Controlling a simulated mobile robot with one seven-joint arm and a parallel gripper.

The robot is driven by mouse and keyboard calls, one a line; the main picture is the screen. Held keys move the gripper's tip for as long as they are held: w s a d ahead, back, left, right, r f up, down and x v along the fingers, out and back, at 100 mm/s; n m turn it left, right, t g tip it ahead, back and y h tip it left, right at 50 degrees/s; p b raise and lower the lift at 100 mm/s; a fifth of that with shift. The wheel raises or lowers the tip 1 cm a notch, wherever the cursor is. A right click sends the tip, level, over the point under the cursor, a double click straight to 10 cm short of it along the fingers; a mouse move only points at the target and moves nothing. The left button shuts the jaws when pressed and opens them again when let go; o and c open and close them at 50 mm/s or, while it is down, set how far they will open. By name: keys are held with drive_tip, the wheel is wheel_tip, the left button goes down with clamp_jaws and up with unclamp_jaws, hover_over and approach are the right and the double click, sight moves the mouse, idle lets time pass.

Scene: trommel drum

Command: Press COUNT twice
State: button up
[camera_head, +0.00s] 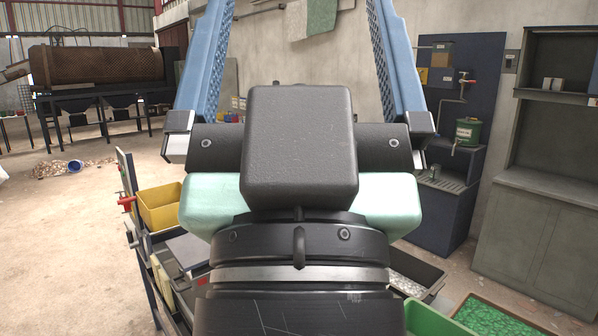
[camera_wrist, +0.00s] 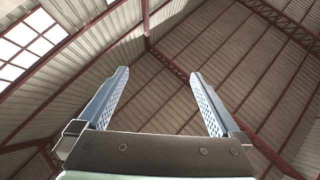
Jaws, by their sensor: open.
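My gripper (camera_head: 296,62) is open and empty, with its two blue fingers spread wide and pointing up in the head view. The wrist view also shows my gripper (camera_wrist: 157,96) with its fingers apart against the roof of the hall. No COUNT button can be made out in either view. My own wrist and gripper body hide the middle of the head view.
A trommel drum (camera_head: 95,65) stands on a dark frame at the far left. A yellow bin (camera_head: 160,207) sits on a workstation behind my wrist. A green tray (camera_head: 500,318) lies at the lower right. A grey cabinet (camera_head: 540,235) stands by the right wall. The left floor is mostly clear.

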drive_tip(key=shift+r, duration=0.15)
drive_tip(key=shift+c, duration=0.3)
clamp_jaws()
idle(1.2)
